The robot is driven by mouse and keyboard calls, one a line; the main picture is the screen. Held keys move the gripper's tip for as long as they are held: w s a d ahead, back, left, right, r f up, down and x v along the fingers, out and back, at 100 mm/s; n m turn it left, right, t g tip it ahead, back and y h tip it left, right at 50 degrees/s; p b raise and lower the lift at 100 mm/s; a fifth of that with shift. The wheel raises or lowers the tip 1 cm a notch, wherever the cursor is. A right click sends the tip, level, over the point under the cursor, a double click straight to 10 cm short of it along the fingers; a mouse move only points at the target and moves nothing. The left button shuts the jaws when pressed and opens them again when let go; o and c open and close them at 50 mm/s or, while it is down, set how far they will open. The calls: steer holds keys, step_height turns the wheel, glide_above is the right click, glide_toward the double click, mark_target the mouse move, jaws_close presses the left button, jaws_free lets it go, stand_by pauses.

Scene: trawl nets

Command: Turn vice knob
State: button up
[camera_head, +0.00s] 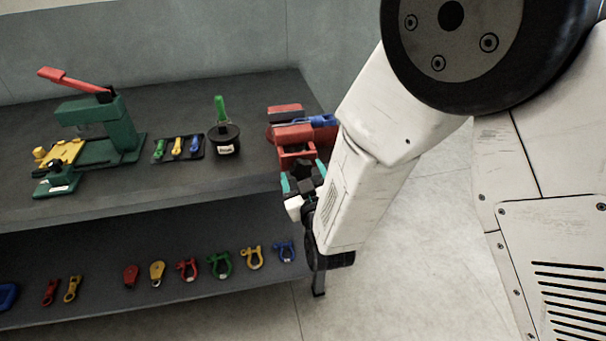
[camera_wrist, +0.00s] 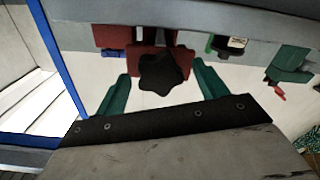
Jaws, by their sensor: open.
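The red vice (camera_head: 294,133) with a blue part stands at the right front corner of the workbench top. Its black star-shaped knob (camera_wrist: 163,72) faces my gripper in the wrist view, with the red vice body (camera_wrist: 133,58) behind it. My gripper (camera_wrist: 161,70) is open, with one teal finger on each side of the knob and a visible gap to both. In the head view my gripper (camera_head: 303,176) is just in front of the vice, and my arm hides part of this area. I cannot tell whether the fingers touch the knob.
On the bench top (camera_head: 230,184) are a green press (camera_head: 120,128) with a red lever, a tool tray (camera_head: 179,147) and a round black pot (camera_head: 224,140). The lower shelf (camera_head: 215,291) holds several coloured shackles. Open floor (camera_head: 400,270) lies to the right.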

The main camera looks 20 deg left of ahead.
steer(key=shift+w+a, duration=0.1)
steer(key=shift+w, duration=0.05)
steer(key=c, duration=1)
steer(key=shift+o, duration=0.2)
steer(key=shift+m, duration=0.5)
